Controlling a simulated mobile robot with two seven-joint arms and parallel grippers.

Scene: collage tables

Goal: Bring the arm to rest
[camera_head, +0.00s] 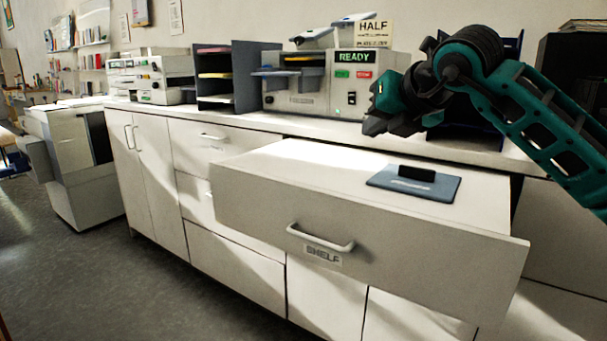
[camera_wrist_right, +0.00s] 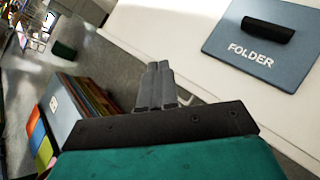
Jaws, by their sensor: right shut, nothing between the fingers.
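My right arm comes in from the right in the head view, teal and black. Its gripper (camera_head: 376,122) hangs over the counter in front of the machine with the READY display, above and behind the pulled-out shelf. In the right wrist view the grey fingers (camera_wrist_right: 156,86) are together, with nothing between them. A blue-grey folder (camera_head: 414,183) with a black grip on top lies flat on the shelf, apart from the gripper. It also shows in the right wrist view (camera_wrist_right: 262,58), marked FOLDER. My left gripper is not in view.
The shelf drawer (camera_head: 265,205) stands pulled out from the cabinet, with a handle (camera_head: 320,238) on its front. The READY machine (camera_head: 312,92) and a sorter rack (camera_head: 240,78) stand on the counter. Upright coloured files (camera_wrist_right: 80,105) show at the wrist view's left. Open floor (camera_head: 110,280) lies at left.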

